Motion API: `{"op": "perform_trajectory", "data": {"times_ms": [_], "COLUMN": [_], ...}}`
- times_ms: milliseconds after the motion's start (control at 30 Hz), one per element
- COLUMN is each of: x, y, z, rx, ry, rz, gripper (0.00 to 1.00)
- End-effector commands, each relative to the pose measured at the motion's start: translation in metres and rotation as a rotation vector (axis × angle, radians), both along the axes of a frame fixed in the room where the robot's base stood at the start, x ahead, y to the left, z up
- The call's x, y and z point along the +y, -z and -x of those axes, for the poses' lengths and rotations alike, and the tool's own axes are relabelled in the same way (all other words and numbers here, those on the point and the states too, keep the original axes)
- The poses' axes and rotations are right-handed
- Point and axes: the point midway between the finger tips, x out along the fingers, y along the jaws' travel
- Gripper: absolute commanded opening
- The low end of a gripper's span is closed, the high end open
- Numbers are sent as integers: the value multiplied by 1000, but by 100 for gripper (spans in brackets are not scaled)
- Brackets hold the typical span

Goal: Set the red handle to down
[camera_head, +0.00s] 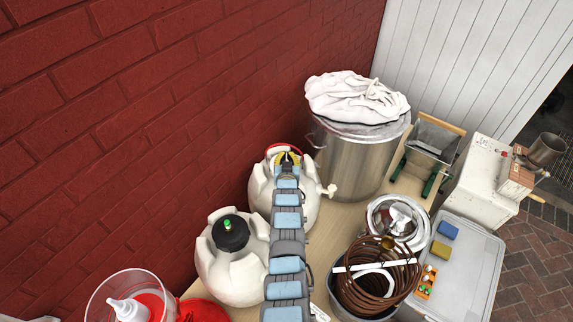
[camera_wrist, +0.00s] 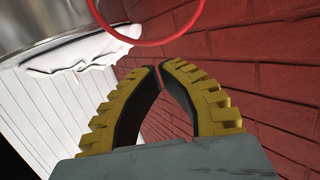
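The red handle is a thin red hoop (camera_wrist: 152,43) across the top of the wrist view, beyond my fingertips. In the head view, a red arc (camera_head: 284,146) shows at the top of the rear white keg (camera_head: 258,190), partly hidden by my gripper. My gripper (camera_head: 288,157) is over that keg's top. In the wrist view its yellow ridged fingers (camera_wrist: 160,67) bend inward until the tips almost meet, with nothing held between them. The hoop looks apart from the fingers; the exact distance is unclear.
A steel pot (camera_head: 355,160) with a white cloth (camera_head: 355,97) stands right of the keg. A second white keg (camera_head: 225,262) is nearer, on the left. The red brick wall (camera_head: 150,110) is close behind. A copper coil (camera_head: 375,280) lies at the front right.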

Motion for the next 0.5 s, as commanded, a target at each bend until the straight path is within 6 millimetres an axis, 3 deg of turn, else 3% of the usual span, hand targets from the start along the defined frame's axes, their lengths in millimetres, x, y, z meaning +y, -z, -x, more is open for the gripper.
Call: {"op": "perform_trajectory", "data": {"times_ms": [500], "x": [-2], "y": [12], "z": [-39], "rx": [1], "ry": [4], "rz": [-4], "gripper": [0]}}
